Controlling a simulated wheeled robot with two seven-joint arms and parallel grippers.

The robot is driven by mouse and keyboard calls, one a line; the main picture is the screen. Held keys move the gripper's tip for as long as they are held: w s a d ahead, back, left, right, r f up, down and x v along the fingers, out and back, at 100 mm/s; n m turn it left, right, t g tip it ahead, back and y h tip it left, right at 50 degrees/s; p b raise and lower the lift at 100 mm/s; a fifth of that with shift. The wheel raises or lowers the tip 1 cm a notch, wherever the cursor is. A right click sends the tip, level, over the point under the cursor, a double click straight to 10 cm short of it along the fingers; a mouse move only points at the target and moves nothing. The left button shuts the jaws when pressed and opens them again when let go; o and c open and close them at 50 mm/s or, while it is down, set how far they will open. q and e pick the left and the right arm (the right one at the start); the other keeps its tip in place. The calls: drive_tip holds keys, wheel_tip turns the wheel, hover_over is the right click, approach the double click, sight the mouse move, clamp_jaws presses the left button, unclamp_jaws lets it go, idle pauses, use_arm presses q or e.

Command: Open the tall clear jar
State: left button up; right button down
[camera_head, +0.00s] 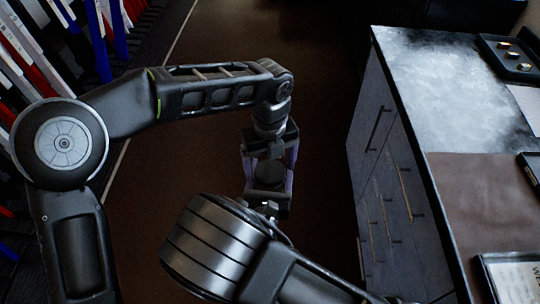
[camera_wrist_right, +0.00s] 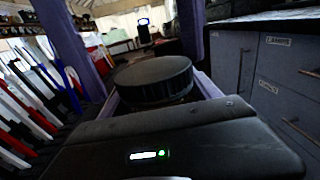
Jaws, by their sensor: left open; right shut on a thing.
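The tall clear jar shows mainly by its round black lid (camera_wrist_right: 153,80) in the right wrist view; the lid also shows as a dark disc in the head view (camera_head: 269,174). The clear body is mostly hidden behind my right gripper (camera_wrist_right: 155,112), which is shut on the jar below the lid. My left gripper (camera_head: 270,163) points down from above, open. Its two purple fingers stand on either side of the lid, with visible gaps in the right wrist view. I cannot tell how low its fingertips reach.
A grey cabinet with drawers (camera_head: 385,170) and a worktop (camera_head: 450,95) stands at the right. A black tray (camera_head: 512,58) with small pieces lies on it. Red, white and blue upright panels (camera_head: 40,50) line the left. Brown floor lies open between.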

use_arm(q)
drive_tip(key=shift+f, duration=0.15)
drive_tip(key=shift+c, duration=0.2)
drive_tip(key=c, duration=1.4)
drive_tip(key=n, duration=0.6)
drive_tip(key=shift+n, duration=0.4)
drive_tip(key=o, duration=1.4)
drive_tip(key=shift+o, duration=0.6)
drive_tip(key=shift+s, duration=0.1)
